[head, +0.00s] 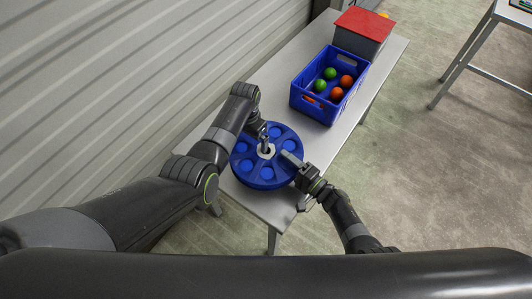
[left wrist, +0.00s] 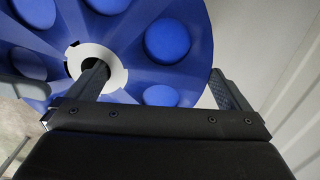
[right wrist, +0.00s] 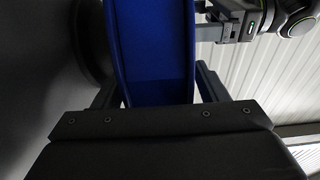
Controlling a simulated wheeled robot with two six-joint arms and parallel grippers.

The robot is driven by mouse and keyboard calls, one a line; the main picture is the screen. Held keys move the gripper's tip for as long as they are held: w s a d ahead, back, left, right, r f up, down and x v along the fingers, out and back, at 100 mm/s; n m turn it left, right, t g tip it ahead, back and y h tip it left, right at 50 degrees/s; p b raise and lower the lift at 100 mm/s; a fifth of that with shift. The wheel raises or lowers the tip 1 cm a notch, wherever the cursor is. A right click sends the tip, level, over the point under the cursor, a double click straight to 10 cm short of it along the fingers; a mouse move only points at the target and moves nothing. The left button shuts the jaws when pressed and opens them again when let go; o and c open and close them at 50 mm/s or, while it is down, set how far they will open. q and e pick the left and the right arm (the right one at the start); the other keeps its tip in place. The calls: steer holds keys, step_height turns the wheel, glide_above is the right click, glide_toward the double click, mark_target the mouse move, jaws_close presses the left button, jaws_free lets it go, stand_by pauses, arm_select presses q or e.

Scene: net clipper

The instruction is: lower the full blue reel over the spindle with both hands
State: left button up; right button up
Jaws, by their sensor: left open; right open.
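The blue reel (head: 268,176) lies flat at the near end of the table, with round blue pieces in its openings and a white hub (head: 266,151) at its centre. My left gripper (head: 265,138) is open over the reel. In the left wrist view one finger lies over the hub hole and the other beyond the rim of the reel (left wrist: 125,42). My right gripper (head: 291,161) is open at the reel's right edge. In the right wrist view the reel's side (right wrist: 152,60) lies between its fingers. I cannot make out the spindle or tell whether the reel is around it.
A blue crate (head: 313,107) with green and orange balls stands farther along the grey table (head: 290,62). A grey box with a red lid (head: 364,24) stands behind it. A ribbed wall (head: 130,80) runs along the left. Another table (head: 510,14) stands at the upper right.

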arm_select(q)
steer(key=c, duration=0.9)
arm_select(e)
steer(key=c, duration=0.9)
arm_select(q)
steer(key=shift+c, duration=0.3)
arm_select(e)
steer(key=c, duration=0.4)
steer(key=shift+c, duration=0.2)
arm_select(q)
steer(key=shift+r, duration=0.1)
arm_select(e)
steer(key=shift+r, duration=0.15)
arm_select(q)
step_height(320, 180, up, 5)
steer(key=p, duration=0.5)
arm_select(e)
step_height(320, 180, up, 5)
steer(key=shift+f, duration=0.1)
steer(key=shift+f, duration=0.1)
